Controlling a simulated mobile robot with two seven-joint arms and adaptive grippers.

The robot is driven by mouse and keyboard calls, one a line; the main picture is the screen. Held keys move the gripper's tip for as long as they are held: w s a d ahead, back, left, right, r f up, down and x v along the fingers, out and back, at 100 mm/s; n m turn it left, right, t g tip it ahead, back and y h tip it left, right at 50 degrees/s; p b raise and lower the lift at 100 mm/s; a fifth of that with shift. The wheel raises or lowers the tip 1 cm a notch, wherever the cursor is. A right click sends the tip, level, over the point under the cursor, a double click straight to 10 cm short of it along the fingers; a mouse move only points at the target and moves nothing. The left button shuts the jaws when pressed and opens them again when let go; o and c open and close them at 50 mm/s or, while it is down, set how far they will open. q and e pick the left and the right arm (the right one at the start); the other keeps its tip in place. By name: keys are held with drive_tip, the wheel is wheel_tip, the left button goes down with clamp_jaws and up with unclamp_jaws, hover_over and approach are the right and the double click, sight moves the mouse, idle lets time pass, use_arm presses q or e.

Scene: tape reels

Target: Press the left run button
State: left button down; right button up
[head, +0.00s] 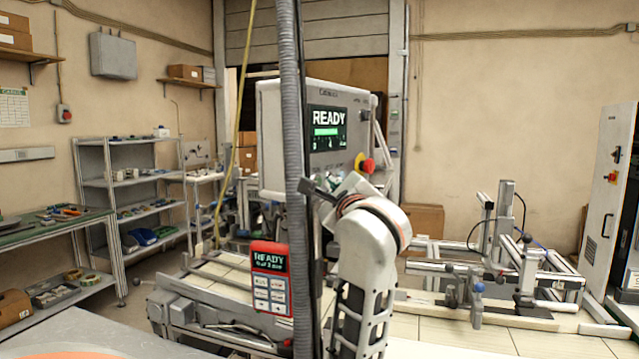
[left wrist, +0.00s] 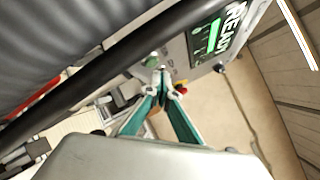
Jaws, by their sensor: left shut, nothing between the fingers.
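A grey control box (head: 283,140) stands mid-view with a lit screen (head: 327,128) reading READY. The screen also shows at the top right of the left wrist view (left wrist: 217,35). A red mushroom button on a yellow collar (head: 366,165) sits at the box's lower right. In the left wrist view, my left gripper (left wrist: 161,78) has its teal fingers shut and empty, tips close to the box's lower edge. A small pale-green round knob (left wrist: 152,62) lies just beyond the tips; I cannot tell whether they touch. My right gripper is out of view.
A grey corrugated hose (head: 291,120) hangs in front of the box. A red handheld panel reading READY (head: 271,262) is left of my arm. A bench with metal fixtures (head: 500,270) is at right. Shelves (head: 140,190) stand at left.

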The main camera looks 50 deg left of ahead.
use_arm(q)
drive_tip(key=shift+a, duration=0.1)
drive_tip(key=shift+s+a, duration=0.1)
drive_tip(key=shift+a, duration=0.25)
drive_tip(key=shift+s+a+b, duration=0.1)
drive_tip(key=shift+a+b, duration=0.2)
drive_tip(key=shift+a, duration=0.05)
idle(0.9)
drive_tip(key=shift+d, duration=0.75)
drive_tip(key=shift+w, duration=0.2)
drive_tip(key=shift+w+d+b, duration=0.15)
drive_tip(key=shift+w+d, duration=0.1)
drive_tip(key=shift+d, duration=1)
drive_tip(key=shift+w+d+b, duration=0.15)
drive_tip(key=shift+w+d, duration=0.1)
drive_tip(key=shift+d, duration=1)
